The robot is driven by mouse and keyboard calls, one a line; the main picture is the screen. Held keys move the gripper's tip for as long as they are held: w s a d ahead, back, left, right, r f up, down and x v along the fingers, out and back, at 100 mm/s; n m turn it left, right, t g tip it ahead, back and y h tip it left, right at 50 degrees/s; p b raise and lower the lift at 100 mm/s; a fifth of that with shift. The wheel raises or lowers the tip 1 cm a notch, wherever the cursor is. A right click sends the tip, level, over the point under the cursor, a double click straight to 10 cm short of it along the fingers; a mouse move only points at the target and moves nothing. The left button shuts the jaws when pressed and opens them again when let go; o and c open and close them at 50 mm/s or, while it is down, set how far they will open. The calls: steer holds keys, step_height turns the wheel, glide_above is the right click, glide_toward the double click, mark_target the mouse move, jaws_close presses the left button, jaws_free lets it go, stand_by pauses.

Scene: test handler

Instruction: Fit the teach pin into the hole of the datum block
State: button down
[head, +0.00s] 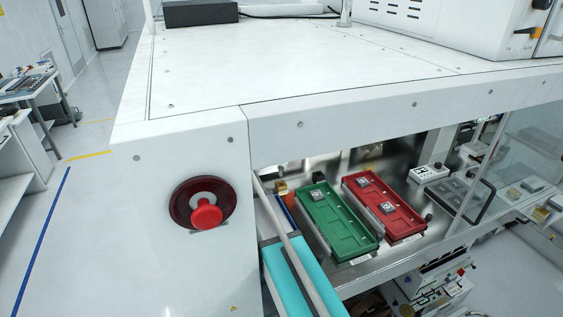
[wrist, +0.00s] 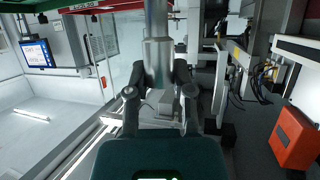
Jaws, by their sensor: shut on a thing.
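In the wrist view my gripper (wrist: 159,88) is shut on the teach pin (wrist: 158,60), a grey metal cylinder with a thicker collar near the fingers and a narrower shaft running to the top edge of the picture. The far end of the pin is out of the picture. I cannot make out the datum block for certain in either view. A small gold-coloured block (head: 282,188) lies left of the green tray in the head view, but its hole cannot be seen. My gripper does not show clearly in the head view.
Inside the white machine (head: 330,88), a green tray (head: 345,240) and a red tray (head: 402,222) hold small square chips. A red stop button (head: 207,212) is on the front panel. The wrist view shows a monitor (wrist: 38,54) at left and an orange-red box (wrist: 295,138) at right.

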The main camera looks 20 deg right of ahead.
mark_target(281, 175)
steer(key=shift+f+b, duration=1.1)
steer(key=shift+f, duration=0.25)
steer(key=shift+f+b, duration=0.4)
steer(key=shift+b, duration=0.05)
stand_by(0.6)
steer(key=shift+f+b, duration=1.05)
steer(key=shift+f, duration=0.05)
stand_by(2.2)
stand_by(0.9)
steer(key=c, duration=0.7)
jaws_free()
steer(key=shift+r, duration=0.1)
steer(key=shift+r+p, duration=0.95)
steer(key=shift+p, duration=0.05)
